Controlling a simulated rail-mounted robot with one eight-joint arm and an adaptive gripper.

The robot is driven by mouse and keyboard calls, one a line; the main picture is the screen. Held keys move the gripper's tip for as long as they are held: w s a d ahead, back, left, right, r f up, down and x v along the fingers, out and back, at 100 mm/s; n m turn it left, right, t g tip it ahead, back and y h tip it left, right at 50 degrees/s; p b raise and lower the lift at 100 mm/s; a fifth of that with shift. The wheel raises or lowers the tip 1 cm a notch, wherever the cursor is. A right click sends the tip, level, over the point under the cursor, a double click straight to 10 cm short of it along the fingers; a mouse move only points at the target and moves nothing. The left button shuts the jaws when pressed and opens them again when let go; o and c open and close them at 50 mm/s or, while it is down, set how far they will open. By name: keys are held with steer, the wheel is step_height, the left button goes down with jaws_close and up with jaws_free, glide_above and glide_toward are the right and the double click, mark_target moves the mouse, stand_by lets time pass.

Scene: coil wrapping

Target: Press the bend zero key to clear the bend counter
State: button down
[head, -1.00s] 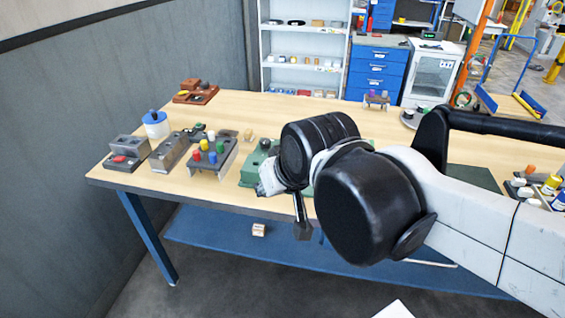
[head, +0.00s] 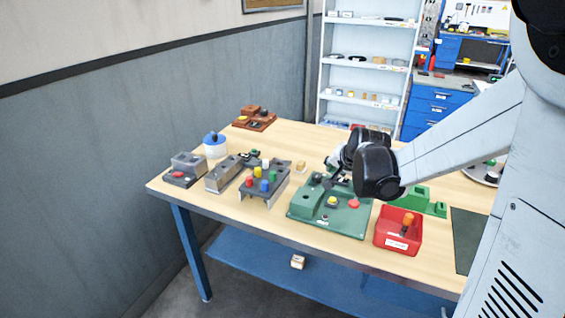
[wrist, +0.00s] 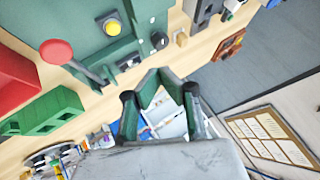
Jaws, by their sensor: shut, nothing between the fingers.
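A green machine panel (head: 345,229) lies on the workbench in the head view. I cannot read which control is the bend zero key. My gripper (wrist: 160,73) is shut and empty. In the head view it is over the back of the panel, partly hidden behind my wrist; contact cannot be told.
A red bin (head: 398,232) stands right of the panel, with a green block (head: 420,200) behind it. A stand with coloured pegs (head: 264,186), grey fixtures (head: 224,173) and a blue-lidded tub (head: 215,146) are to the left. The bench's front left strip is clear.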

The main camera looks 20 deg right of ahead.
mark_target(333, 199)
steer(key=shift+m, duration=0.6)
steer(key=w+d+f, duration=0.2)
steer(key=d, duration=0.1)
steer(key=shift+w+f, duration=0.15)
steer(key=shift+f, duration=0.05)
steer(key=shift+f, duration=0.1)
steer(key=shift+f+b, duration=3.05)
steer(key=shift+f, duration=1.25)
steer(key=shift+f, duration=0.15)
steer(key=shift+f+b, duration=0.3)
steer(key=shift+b, duration=0.2)
steer(key=shift+f+b, duration=0.45)
steer(key=shift+r, duration=0.15)
steer(key=shift+r+p, duration=0.5)
steer(key=shift+r, duration=0.25)
